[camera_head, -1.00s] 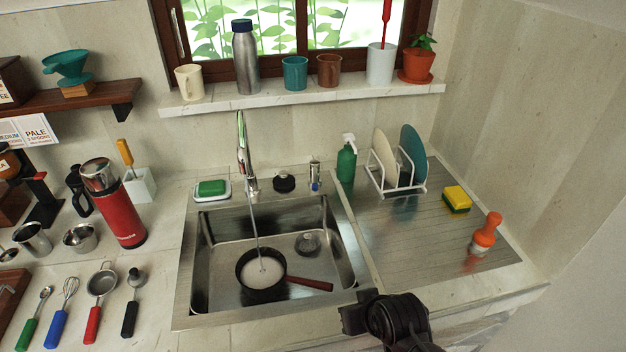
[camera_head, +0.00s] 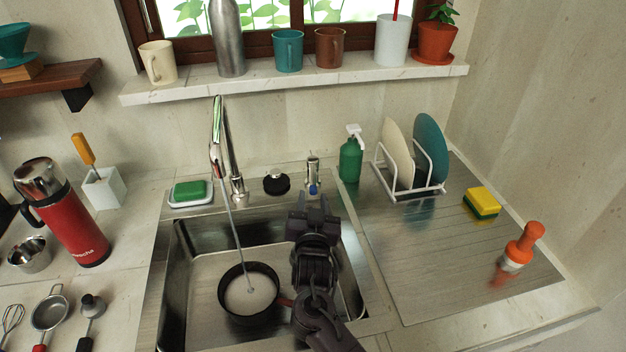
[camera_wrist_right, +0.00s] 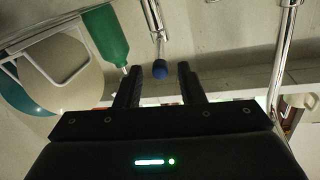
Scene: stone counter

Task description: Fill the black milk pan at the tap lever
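The black milk pan (camera_head: 232,310) sits in the sink under the tap (camera_head: 217,150). A thin stream of water runs from the spout into the pale liquid (camera_head: 250,294) inside it. My right arm hides most of its red-brown handle. The tap lever (camera_head: 313,180), a chrome post with a blue tip, stands behind the sink. My right gripper (camera_head: 314,203) is in front of the lever, over the back of the sink. In the right wrist view its two fingers (camera_wrist_right: 158,84) are apart, with the blue tip (camera_wrist_right: 160,69) in the gap near their ends; I see no contact. My left gripper is out of view.
A green soap bottle (camera_head: 350,158) and a dish rack (camera_head: 408,190) with plates stand right of the lever. A black stopper (camera_head: 276,184) and a green soap bar (camera_head: 190,190) lie to its left. The steel drainboard (camera_head: 430,245) is mostly clear.

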